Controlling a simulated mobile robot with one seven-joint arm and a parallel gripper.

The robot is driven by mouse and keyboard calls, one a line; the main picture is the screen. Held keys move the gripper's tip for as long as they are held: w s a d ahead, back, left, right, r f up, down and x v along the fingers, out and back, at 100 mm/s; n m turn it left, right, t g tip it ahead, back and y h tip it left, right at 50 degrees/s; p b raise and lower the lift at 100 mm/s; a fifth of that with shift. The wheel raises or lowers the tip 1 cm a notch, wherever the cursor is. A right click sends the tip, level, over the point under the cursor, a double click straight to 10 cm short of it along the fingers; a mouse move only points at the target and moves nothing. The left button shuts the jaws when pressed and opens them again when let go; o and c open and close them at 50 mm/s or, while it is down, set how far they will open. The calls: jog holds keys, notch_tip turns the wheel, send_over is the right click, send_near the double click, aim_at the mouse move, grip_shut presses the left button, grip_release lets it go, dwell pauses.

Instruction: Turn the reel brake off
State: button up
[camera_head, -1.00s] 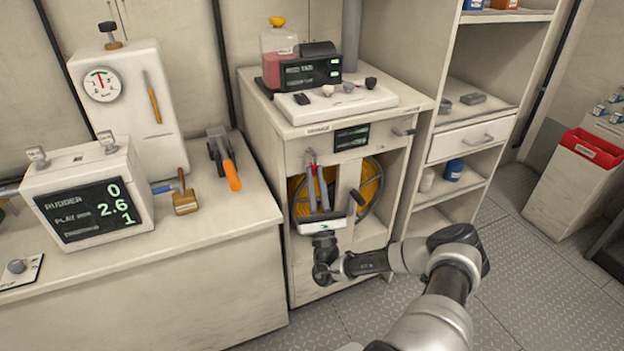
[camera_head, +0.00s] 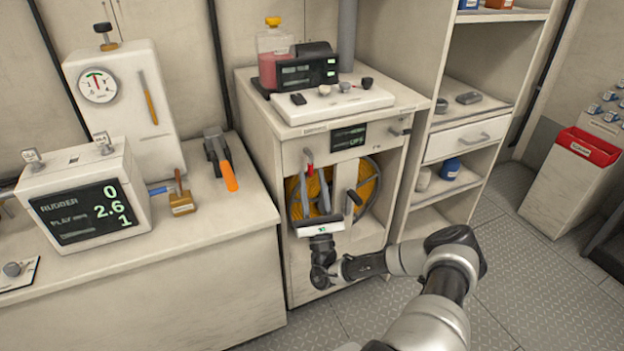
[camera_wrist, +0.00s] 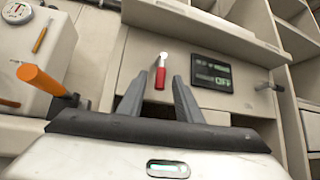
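The reel brake appears to be the small lever with a red grip on the reel cabinet's front (camera_head: 309,168). In the wrist view the red grip (camera_wrist: 160,78) hangs nearly straight down from a pale pivot. My gripper (camera_wrist: 156,85) is open, its two dark fingers apart, with the grip between them in the picture and no visible contact. In the head view my gripper (camera_head: 325,183) is in front of the cabinet opening, below the lever. The display (camera_wrist: 212,73) right of the lever has a lower line that looks like "OFF". My fingers hide part of the yellow reel (camera_head: 367,182).
A white panel with knobs (camera_head: 335,103) lies on the cabinet top. An orange-handled tool (camera_head: 228,175) lies on the left counter (camera_head: 222,208). Open shelves (camera_head: 455,185) stand at the right.

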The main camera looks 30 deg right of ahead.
jog(key=b+v, duration=0.3)
jog(key=v, duration=1.3)
jog(key=shift+s+f, duration=0.2)
jog(key=shift+s, duration=0.05)
